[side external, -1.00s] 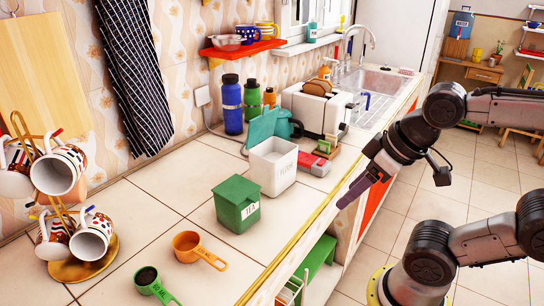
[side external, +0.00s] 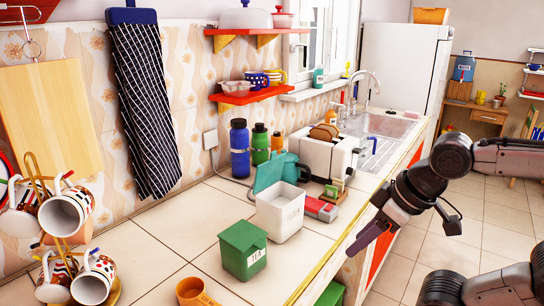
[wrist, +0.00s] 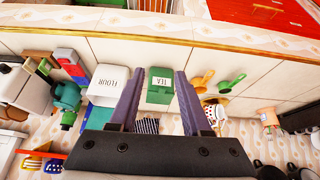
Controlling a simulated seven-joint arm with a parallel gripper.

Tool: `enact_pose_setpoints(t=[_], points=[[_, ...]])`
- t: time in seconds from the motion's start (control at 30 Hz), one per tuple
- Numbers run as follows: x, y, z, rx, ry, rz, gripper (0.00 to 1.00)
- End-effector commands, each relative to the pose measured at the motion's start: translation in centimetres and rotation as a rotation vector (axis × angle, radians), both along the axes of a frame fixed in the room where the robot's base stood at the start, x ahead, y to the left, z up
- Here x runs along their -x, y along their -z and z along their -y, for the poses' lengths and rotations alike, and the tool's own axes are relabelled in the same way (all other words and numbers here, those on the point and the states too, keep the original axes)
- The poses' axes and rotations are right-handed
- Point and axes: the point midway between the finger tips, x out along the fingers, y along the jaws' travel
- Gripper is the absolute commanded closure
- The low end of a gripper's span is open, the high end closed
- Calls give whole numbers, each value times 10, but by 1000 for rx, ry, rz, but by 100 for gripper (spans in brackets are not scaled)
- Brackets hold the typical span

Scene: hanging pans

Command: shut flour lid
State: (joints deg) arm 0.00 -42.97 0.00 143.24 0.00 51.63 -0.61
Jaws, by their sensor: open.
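The white flour canister (side external: 280,214) stands on the tiled counter, with its teal lid (side external: 268,172) raised on the far side, toward the wall. In the wrist view the flour canister (wrist: 107,88) lies just left of my gripper's left finger. My gripper (side external: 368,238) is open and empty, off the counter's front edge and to the right of the canister, apart from it. In the wrist view, my gripper's two fingers (wrist: 158,73) stand wide apart, with the green tea canister (wrist: 160,88) seen between them.
The green tea canister (side external: 243,251) stands nearer the camera, its lid shut. An orange scoop (side external: 193,292) and a mug rack (side external: 62,240) are at left.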

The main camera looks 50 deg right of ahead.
Motion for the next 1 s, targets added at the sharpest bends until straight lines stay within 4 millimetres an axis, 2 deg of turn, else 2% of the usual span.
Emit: enact_pose_setpoints(t=[0.03, 0.07, 0.17, 0.23, 0.4, 0.5, 0.6, 0.7, 0.8, 0.9, 1.0], points=[[1, 0, -1, 6, -17, -6, 63], [-1, -6, -1, 10, -31, 5, 68], [-17, -37, -5, 15, -68, 54, 86], [-35, -63, -5, 18, -87, 79, 99], [-98, -127, 4, 27, -100, 123, 100], [-142, -157, 18, 31, -96, 139, 100], [-185, -178, 37, 34, -79, 148, 100], [-227, -189, 62, 35, -55, 150, 100], [-264, -190, 91, 30, -23, 145, 100], [-291, -181, 120, 20, 17, 132, 100], [-308, -166, 143, 11, 52, 109, 100]])
